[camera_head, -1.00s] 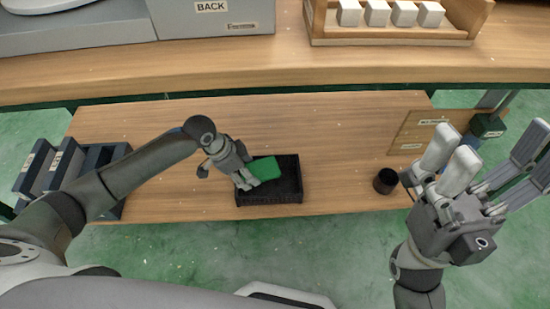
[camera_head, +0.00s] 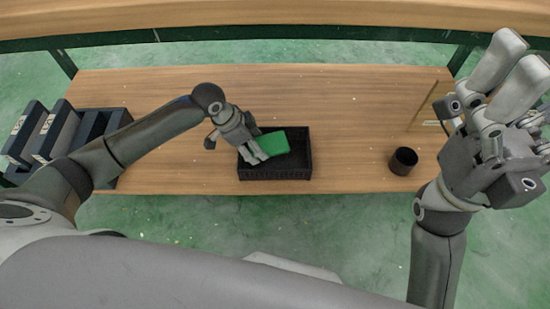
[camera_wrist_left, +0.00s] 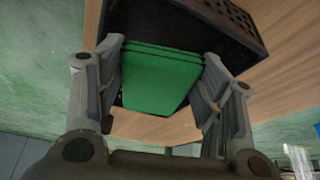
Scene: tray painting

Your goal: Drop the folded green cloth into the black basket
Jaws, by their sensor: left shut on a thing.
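The folded green cloth (camera_head: 274,142) is in my left gripper (camera_head: 256,150), over the black basket (camera_head: 277,174) in the head view. In the left wrist view the cloth (camera_wrist_left: 158,80) shows stacked folded layers between the two sides of the left gripper (camera_wrist_left: 163,52). The basket's perforated wall (camera_wrist_left: 232,22) and dark inside show beyond it. I cannot tell whether the cloth touches the basket floor. My right gripper (camera_head: 520,100) is raised at the right, empty, its fingers spread and partly cut off by the edge.
The wooden table (camera_head: 345,110) holds the basket. A dark cup (camera_head: 403,160) stands to the right of the basket. A rack of dark blue bins (camera_head: 55,135) is at the left end. A higher shelf (camera_head: 280,22) runs across the back. The table between basket and cup is clear.

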